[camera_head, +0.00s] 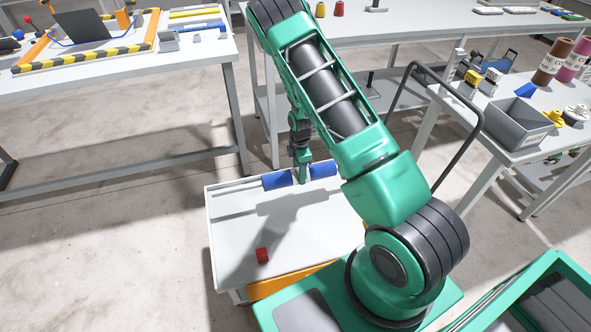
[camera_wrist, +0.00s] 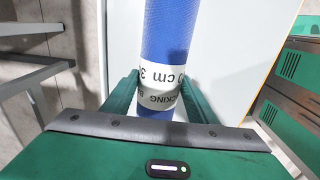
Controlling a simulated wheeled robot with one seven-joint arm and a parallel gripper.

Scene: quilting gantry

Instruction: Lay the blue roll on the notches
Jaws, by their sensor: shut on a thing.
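The blue roll (camera_head: 277,180) is held roughly level above the white top of a small cart, its two blue ends showing on either side of my gripper (camera_head: 302,174). In the wrist view the blue roll (camera_wrist: 167,35) runs up the picture between my green fingers (camera_wrist: 154,97), with a white printed label around it. My gripper is shut on the roll near this label.
A red spool (camera_head: 262,255) stands on the white cart top (camera_head: 225,230), otherwise mostly clear. A grey bin (camera_head: 520,125) and large thread cones (camera_head: 552,62) are on the right table. A dark handle rail (camera_head: 470,150) rises beside my arm. Bare floor lies left of the cart.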

